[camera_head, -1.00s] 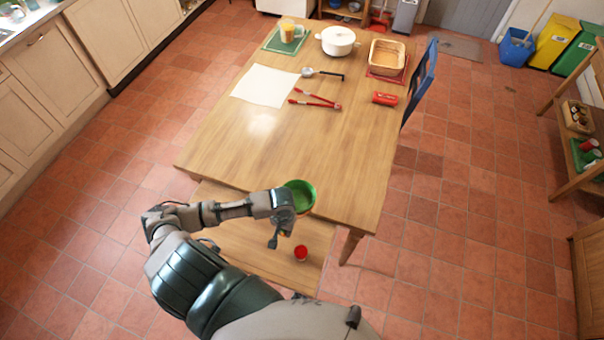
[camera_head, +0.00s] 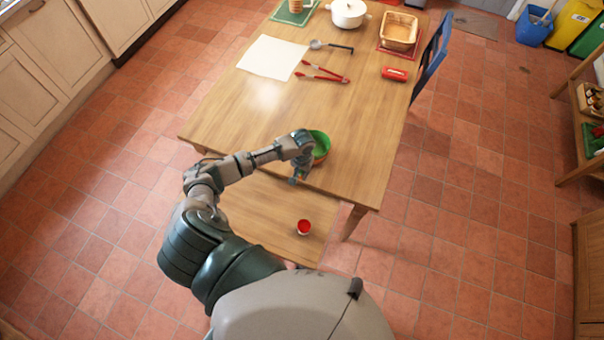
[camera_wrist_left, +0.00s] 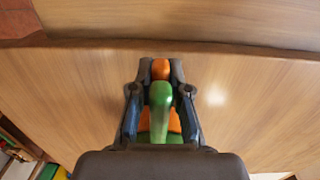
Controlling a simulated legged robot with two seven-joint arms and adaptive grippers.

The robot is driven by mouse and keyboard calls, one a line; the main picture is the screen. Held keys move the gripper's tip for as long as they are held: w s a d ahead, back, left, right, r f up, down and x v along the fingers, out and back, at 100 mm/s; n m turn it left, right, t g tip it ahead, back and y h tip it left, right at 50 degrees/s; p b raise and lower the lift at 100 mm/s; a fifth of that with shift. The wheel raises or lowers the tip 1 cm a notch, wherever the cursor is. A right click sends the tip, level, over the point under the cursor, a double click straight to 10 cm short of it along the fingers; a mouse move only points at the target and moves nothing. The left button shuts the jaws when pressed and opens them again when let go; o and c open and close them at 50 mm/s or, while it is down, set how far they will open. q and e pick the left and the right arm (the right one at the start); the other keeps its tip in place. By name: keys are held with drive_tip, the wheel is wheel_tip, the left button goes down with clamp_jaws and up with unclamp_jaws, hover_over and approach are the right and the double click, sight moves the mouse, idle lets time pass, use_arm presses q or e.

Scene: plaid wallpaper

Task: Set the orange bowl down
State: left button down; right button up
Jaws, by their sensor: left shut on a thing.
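The orange bowl (camera_head: 322,157), orange outside and green inside, is over the near right part of the table (camera_head: 240,120), close to its front edge. I cannot tell whether its base touches the tabletop. My left gripper (camera_head: 300,172) is shut on the bowl's near left side in the head view. In the left wrist view, the gripper (camera_wrist_left: 160,68) has the bowl's green and orange wall (camera_wrist_left: 160,100) between its two fingers; most of the bowl is hidden. My right gripper is not in view.
A bench (camera_head: 262,205) with a red cup (camera_head: 304,227) stands before the table. Red tongs (camera_head: 322,73), a ladle (camera_head: 330,46), white paper (camera_head: 272,57), a red object (camera_head: 395,74), a pot (camera_head: 348,13) and a basket (camera_head: 399,30) lie farther back. The table's middle is clear.

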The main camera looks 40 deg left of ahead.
use_arm(q)
drive_tip(key=shift+d+f, duration=0.1)
drive_tip(key=shift+d, duration=0.15)
drive_tip(key=c, duration=1.4)
unclamp_jaws()
drive_tip(key=shift+d, duration=0.15)
drive_tip(key=shift+o, duration=1.3)
drive_tip(key=shift+d, duration=0.15)
drive_tip(key=shift+r, duration=0.3)
drive_tip(key=r, duration=1.1)
drive_tip(key=shift+w+a+r+p, duration=0.15)
drive_tip(key=shift+a+r+p, duration=0.05)
drive_tip(key=shift+r+p, duration=0.1)
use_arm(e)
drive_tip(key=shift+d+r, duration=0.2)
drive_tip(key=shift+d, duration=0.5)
